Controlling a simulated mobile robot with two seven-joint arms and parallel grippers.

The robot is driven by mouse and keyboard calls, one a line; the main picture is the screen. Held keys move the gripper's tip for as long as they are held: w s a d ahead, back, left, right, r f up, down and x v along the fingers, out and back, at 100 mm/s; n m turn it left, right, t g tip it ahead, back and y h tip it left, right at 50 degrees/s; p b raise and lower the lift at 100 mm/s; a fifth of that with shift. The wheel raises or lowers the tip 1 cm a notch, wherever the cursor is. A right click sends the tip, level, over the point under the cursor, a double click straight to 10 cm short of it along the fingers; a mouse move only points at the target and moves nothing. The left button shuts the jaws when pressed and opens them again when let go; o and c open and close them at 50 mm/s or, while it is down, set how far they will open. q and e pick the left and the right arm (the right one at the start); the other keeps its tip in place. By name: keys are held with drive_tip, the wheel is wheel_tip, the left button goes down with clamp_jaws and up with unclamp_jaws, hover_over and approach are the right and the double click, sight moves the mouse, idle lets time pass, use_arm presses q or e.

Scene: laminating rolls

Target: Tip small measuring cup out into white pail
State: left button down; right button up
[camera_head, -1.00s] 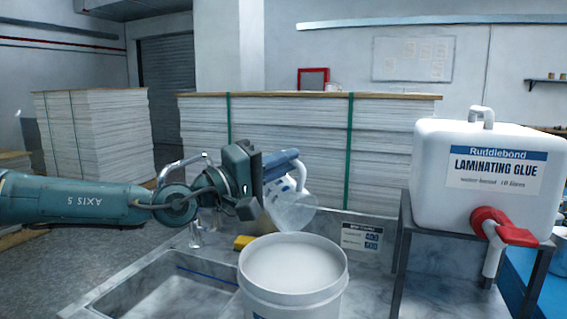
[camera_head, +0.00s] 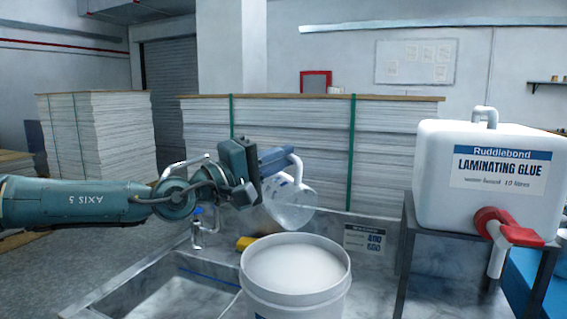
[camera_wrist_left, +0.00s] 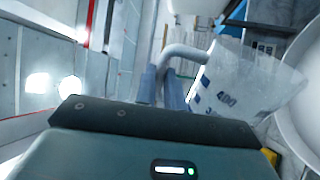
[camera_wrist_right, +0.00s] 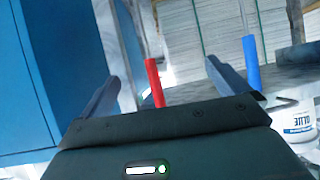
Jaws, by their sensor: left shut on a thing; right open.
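The small measuring cup (camera_head: 290,207), clear with a white handle, hangs tilted just above the back rim of the white pail (camera_head: 297,300). My left gripper (camera_head: 277,160) is shut on its handle. In the left wrist view the fingers (camera_wrist_left: 161,86) close on the handle, and blue markings show on the cup (camera_wrist_left: 238,88). The pail's inside shows a pale white surface. No stream from the cup can be made out. My right gripper (camera_wrist_right: 165,82) is open and shows only in its own wrist view.
A glue tank (camera_head: 485,180) with a red tap stands on a dark stand at right. Stacked sheets (camera_head: 290,130) are behind. Red (camera_wrist_right: 153,82) and blue (camera_wrist_right: 251,62) rods show in the right wrist view.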

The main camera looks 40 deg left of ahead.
use_arm(q)
drive_tip(key=shift+w+a+r+n+y, duration=0.1)
drive_tip(key=shift+w+a+n+y, duration=0.05)
drive_tip(key=shift+a+n, duration=0.3)
drive_tip(key=shift+w+a+r+n+y, duration=0.1)
drive_tip(key=shift+a+n+y, duration=0.05)
drive_tip(key=shift+a+n, duration=0.3)
use_arm(e)
drive_tip(key=shift+f, duration=0.35)
